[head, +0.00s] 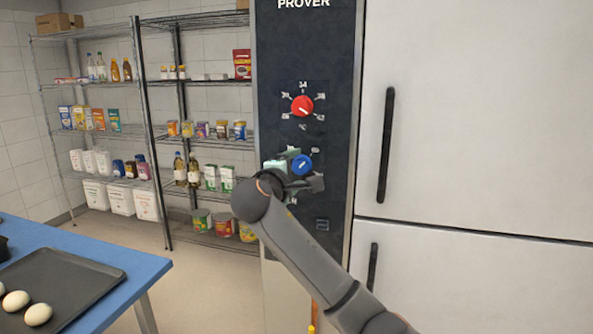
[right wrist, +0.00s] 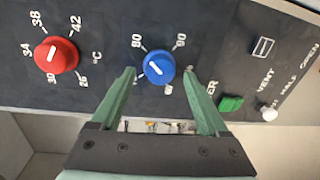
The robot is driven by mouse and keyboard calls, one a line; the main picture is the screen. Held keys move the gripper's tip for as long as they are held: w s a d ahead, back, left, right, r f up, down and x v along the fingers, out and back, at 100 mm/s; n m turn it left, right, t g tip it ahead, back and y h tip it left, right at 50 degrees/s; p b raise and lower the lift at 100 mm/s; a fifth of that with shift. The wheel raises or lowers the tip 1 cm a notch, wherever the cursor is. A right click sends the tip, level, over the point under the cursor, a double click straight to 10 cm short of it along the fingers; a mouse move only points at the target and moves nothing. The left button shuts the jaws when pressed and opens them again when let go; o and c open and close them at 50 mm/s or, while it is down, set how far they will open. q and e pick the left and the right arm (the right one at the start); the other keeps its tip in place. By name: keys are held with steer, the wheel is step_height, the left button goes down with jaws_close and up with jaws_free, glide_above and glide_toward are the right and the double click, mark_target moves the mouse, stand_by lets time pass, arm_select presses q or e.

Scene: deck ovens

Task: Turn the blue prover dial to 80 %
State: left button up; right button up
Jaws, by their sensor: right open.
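The blue prover dial (head: 302,165) is on the dark prover panel (head: 335,130), below the red dial. In the right wrist view the blue dial (right wrist: 159,67) has a white pointer aimed left, below the 80 mark and not on it; a mark behind the left finger is hidden. My right gripper (head: 296,173) is at the panel and partly covers the dial's surroundings. In the right wrist view my right gripper (right wrist: 159,74) is open, with one green finger either side of the dial; I cannot tell whether they touch it. My left gripper is not in view.
The red dial (right wrist: 56,55) is close beside the blue one. A green button (right wrist: 231,104) and a vent switch (right wrist: 263,46) lie on the other side. White fridge doors (head: 460,120) stand right; a blue table (head: 120,255) with a tray (head: 90,272) is lower left.

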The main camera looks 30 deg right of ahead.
steer(key=b+v, duration=0.1)
steer(key=v, duration=1)
steer(key=shift+s+a, duration=0.1)
steer(key=a+f+n+y+p, duration=0.1)
steer(key=a+f+y, duration=0.15)
steer(key=f, duration=0.75)
steer(key=a+f+y, duration=0.2)
steer(key=f+y, duration=0.2)
steer(key=f, duration=0.7)
steer(key=a+f+n+y+p, duration=0.1)
steer(key=a+f+y, duration=0.2)
steer(key=f, duration=0.7)
steer(key=s+a+f+m+y, duration=0.2)
steer(key=s+f, duration=0.5)
steer(key=s+a+f+m+y, duration=0.2)
steer(key=s+f, duration=0.4)
steer(key=f, duration=0.2)
steer(key=s+f+m+y, duration=0.1)
steer(key=s+f+m, duration=0.1)
steer(key=s, duration=0.5)
steer(key=s+f+m+g+y+p, duration=0.1)
steer(key=s+f+m, duration=0.2)
steer(key=s, duration=0.4)
steer(key=shift+a, duration=0.25)
